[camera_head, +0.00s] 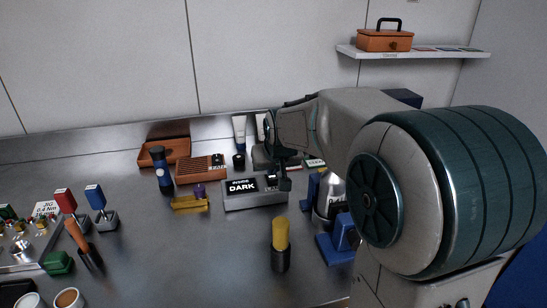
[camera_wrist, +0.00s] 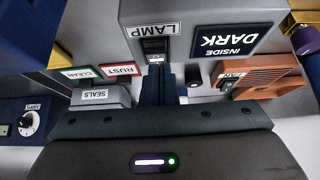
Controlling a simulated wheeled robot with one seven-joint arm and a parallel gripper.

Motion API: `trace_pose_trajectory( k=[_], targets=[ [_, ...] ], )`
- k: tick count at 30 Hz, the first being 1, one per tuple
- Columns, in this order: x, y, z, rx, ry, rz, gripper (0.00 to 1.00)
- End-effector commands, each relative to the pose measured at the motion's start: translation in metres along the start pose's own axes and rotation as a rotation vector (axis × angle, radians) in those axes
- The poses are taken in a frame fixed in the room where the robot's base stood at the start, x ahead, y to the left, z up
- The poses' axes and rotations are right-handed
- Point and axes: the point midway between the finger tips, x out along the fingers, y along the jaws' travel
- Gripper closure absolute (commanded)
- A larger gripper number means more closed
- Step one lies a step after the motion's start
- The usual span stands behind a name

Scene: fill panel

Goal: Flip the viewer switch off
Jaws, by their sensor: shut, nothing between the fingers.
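The viewer is a grey box (camera_head: 255,202) on the steel bench, with a dark "INSIDE DARK" plate (camera_head: 240,186) on its face. The wrist view shows the plate upside down (camera_wrist: 232,41). Beside the plate, under a "LAMP" label (camera_wrist: 152,30), is a small black switch (camera_wrist: 154,47) with a pale mark at its edge. My gripper (camera_wrist: 158,76) is shut and empty, its dark fingertips just short of the switch; I cannot tell whether they touch.
An orange slotted box (camera_head: 201,169) and a blue-black cylinder (camera_head: 162,170) stand left of the viewer. A yellow-topped cylinder (camera_head: 280,245) stands in front. A blue stand with a metal vessel (camera_head: 325,205) is close on the right.

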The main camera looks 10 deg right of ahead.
Motion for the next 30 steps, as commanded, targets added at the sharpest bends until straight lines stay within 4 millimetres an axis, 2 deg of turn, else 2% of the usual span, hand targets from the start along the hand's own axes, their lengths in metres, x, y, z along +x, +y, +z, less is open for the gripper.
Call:
trace_pose_trajectory(
  k=[17,30],
  targets=[
    [0.008,0.0,0.007,0.0,0.016,0.0,1.0],
    [0.017,0.0,0.019,0.0,0.168,0.0,1.0]
  ],
)
